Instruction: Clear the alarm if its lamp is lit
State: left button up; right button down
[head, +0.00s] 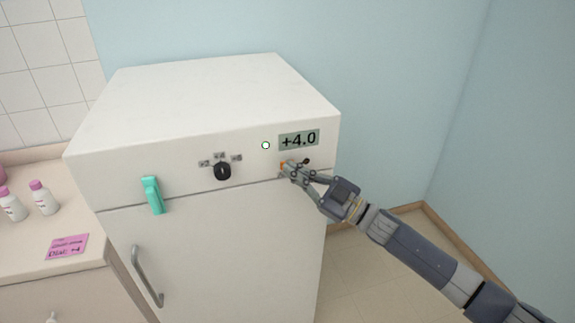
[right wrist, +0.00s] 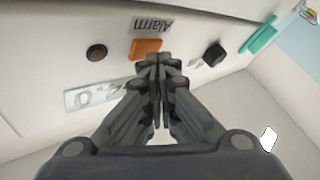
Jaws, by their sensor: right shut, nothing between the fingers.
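The white cabinet (head: 200,95) has an orange button (head: 282,166) on its front, partly hidden by my right gripper (head: 287,170). In the right wrist view the orange button (right wrist: 146,48) sits beside an upside-down "Alarm" label (right wrist: 153,25). A dark round piece, possibly a lamp (right wrist: 96,53), is beside it and looks unlit; it also shows in the head view (head: 306,161). A small pale, dark-rimmed round light (head: 265,145) is left of the display. My right gripper (right wrist: 157,62) is shut and empty, fingertips at the button; contact cannot be told. My left gripper is out of view.
The display (head: 299,139) reads +4.0. A black dial (head: 222,171) and teal piece (head: 152,195) are left along the front. The door handle (head: 147,276) sticks out below. A counter (head: 25,236) with bottles (head: 43,197) and a pink note (head: 67,247) stands left.

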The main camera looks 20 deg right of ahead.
jog(key=shift+s, duration=0.5)
jog(key=s+p, duration=0.2)
jog(key=s, duration=0.3)
jog(key=shift+d, duration=0.1)
dwell(0.6)
